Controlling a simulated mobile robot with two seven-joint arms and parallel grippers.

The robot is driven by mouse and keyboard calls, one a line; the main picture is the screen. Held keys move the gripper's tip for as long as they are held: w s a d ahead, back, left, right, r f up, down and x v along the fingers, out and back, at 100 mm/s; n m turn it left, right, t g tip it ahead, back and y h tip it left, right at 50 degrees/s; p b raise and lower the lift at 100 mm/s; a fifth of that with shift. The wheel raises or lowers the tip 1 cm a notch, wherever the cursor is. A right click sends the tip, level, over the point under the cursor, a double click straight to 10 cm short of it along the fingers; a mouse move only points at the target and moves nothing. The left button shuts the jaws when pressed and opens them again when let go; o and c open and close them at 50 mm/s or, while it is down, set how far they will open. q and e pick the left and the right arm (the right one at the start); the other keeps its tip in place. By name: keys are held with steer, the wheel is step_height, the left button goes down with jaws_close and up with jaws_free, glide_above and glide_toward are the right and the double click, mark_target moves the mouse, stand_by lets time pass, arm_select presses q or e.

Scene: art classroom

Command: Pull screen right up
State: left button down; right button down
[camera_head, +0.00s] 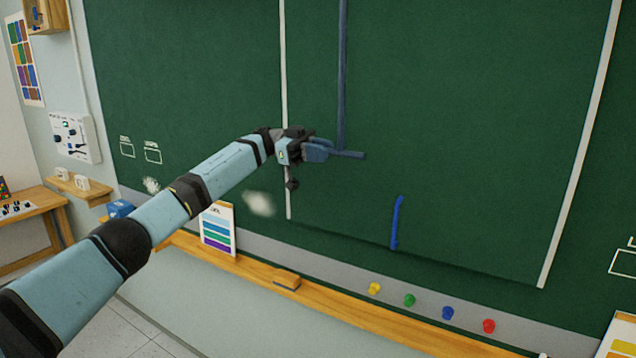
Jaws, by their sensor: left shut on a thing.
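The right screen (480,120) is a large dark green panel with pale grey strips down its left and right sides. A long blue vertical bar (342,75) runs down its upper left part and meets a short blue crosspiece, the handle (350,155). My left gripper (322,150) reaches in from the left and is shut on the left end of this handle, in front of the panel near its left strip. The gripped part is hidden by the fingers. My right gripper is out of view.
A short blue vertical bar (396,222) is lower on the panel. Below runs a wooden ledge (340,305) with an eraser (286,280) and a colour chart (218,228). Coloured knobs (409,300) line the grey strip. A wooden table (35,215) stands at left.

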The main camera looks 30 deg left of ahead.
arm_select(q)
step_height(320, 180, up, 10)
steer(key=shift+r, duration=0.15)
steer(key=shift+a+r, duration=0.1)
steer(key=c, duration=1.1)
jaws_free()
steer(key=shift+w+a+f, duration=0.1)
steer(key=shift+a+f, duration=0.1)
steer(key=shift+a, duration=0.2)
steer(key=a+b, duration=0.1)
steer(key=a, duration=1.1)
steer(key=shift+w+a, duration=0.4)
